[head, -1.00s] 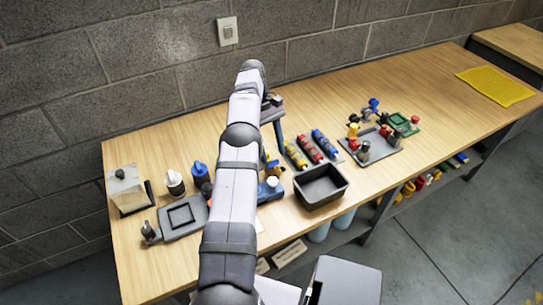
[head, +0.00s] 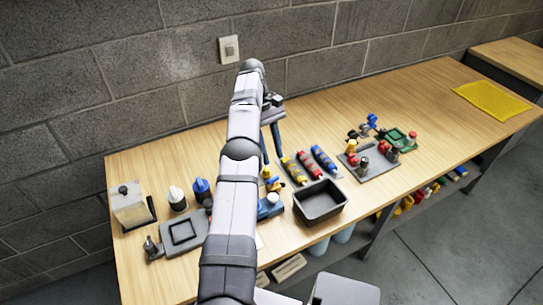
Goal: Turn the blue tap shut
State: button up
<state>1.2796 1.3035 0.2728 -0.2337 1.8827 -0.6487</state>
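A small blue-topped fitting (head: 371,120), which looks like the blue tap, stands at the back of a group of coloured fittings on the right of the bench. It is too small to tell how its handle is turned. My gripper (head: 274,158) is left of it, above the bench behind the black tray. Its two fingers point down and stand apart, with nothing seen between them. My arm partly hides the left finger and the bench under it.
Yellow, red and blue cylinders (head: 308,164) lie between my gripper and the fittings on a grey plate (head: 376,172). A black tray (head: 320,203) is in front. Blue (head: 201,190) and white (head: 177,198) bottles stand left. The bench's right side is mostly clear up to a yellow mat (head: 491,100).

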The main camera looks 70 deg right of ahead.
notch_tip(320, 180, up, 12)
jog(key=n+h+b, duration=0.1)
jog(key=h+b, duration=0.1)
jog(key=b, duration=0.2)
send_over(273, 179)
jog(key=w+a, duration=0.3)
jog(key=a, duration=0.1)
jog(key=s+a+f+n, duration=0.1)
jog(key=f+n, duration=0.2)
jog(key=f, duration=0.2)
jog(key=s+a+f+n+h, duration=0.1)
jog(key=f+n, duration=0.3)
jog(key=f, duration=0.1)
jog(key=s+a+f+n+g+h+b, duration=0.1)
jog(key=f+n, duration=0.3)
jog(key=shift+s+a+f, duration=0.1)
jog(key=shift+s+f, duration=0.3)
jog(key=shift+w+d+f+n+t+h+p, duration=0.15)
jog(key=shift+w+d+f+n+t+h, duration=0.15)
jog(key=shift+d+f+n, duration=0.8)
jog(key=shift+w+d+f+n+t+h+p, duration=0.2)
jog(key=shift+d+f+n+h, duration=0.25)
jog(key=shift+d+f+n, duration=0.65)
jog(key=shift+w+d+f+n+t+h+p, duration=0.1)
jog(key=shift+w+d+f+n+t+h, duration=0.2)
jog(key=shift+d+f+n, duration=0.75)
